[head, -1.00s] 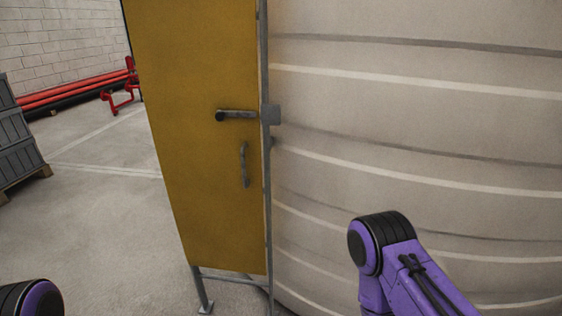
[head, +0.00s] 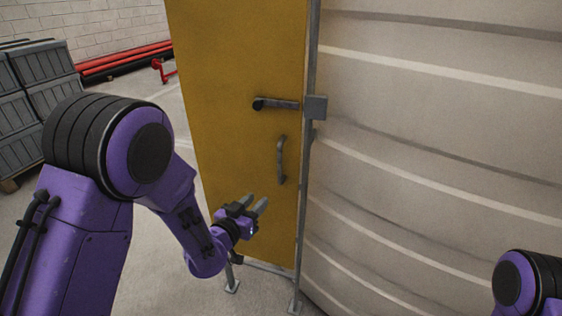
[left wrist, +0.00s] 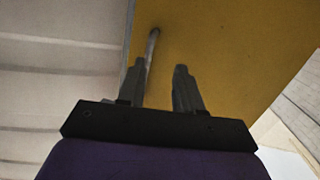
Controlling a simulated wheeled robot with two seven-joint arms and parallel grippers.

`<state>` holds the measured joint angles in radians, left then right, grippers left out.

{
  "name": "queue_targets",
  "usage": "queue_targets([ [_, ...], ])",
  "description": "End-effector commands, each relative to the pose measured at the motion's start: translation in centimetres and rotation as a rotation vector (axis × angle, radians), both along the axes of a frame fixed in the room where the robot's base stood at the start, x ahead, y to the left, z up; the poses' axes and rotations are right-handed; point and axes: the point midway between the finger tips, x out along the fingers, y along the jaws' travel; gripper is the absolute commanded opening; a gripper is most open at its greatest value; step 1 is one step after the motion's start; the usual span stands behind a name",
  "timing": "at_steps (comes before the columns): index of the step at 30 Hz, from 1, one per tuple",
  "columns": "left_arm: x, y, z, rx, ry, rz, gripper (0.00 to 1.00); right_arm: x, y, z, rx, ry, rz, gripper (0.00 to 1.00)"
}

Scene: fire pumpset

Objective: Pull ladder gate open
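The ladder gate (head: 225,80) is a yellow panel standing shut against a grey post (head: 306,170). It carries a dark lever handle (head: 277,104) near the post and a grey vertical pull handle (head: 281,160) below it. My left gripper (head: 258,206) is in front of the gate, below and left of the pull handle, and apart from it. In the left wrist view its two fingers (left wrist: 161,70) are spread with nothing between them. A grey handle (left wrist: 152,46) shows there just beyond the left finger. My right gripper is out of view; only part of my right arm shows.
A large ribbed beige tank (head: 440,130) fills the right side behind the post. Grey crates (head: 35,100) on a pallet stand at the left. Red pipes (head: 125,60) lie along the back wall. A post foot (head: 232,286) stands on the floor below the gate.

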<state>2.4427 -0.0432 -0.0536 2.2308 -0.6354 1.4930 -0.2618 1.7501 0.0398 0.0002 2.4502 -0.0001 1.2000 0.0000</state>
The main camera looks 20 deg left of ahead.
Motion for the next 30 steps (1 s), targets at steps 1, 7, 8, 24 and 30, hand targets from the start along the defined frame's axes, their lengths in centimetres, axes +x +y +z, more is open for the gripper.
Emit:
queue_targets([
  [1,0.8,-0.5,2.6,0.017,-0.062,-0.031,0.35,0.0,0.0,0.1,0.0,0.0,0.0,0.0],
  [7,2.9,-1.4,5.6,0.041,-0.133,-0.068,0.35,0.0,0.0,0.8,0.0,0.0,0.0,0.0],
  [8,3.5,-1.5,5.6,0.04,-0.133,-0.068,0.35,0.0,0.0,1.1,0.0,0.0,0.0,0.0],
  [24,11.7,-3.3,5.2,0.038,-0.127,-0.062,0.35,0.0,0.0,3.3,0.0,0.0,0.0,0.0],
  [30,11.7,-3.2,5.2,0.038,-0.127,-0.062,0.35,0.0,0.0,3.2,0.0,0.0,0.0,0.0],
])
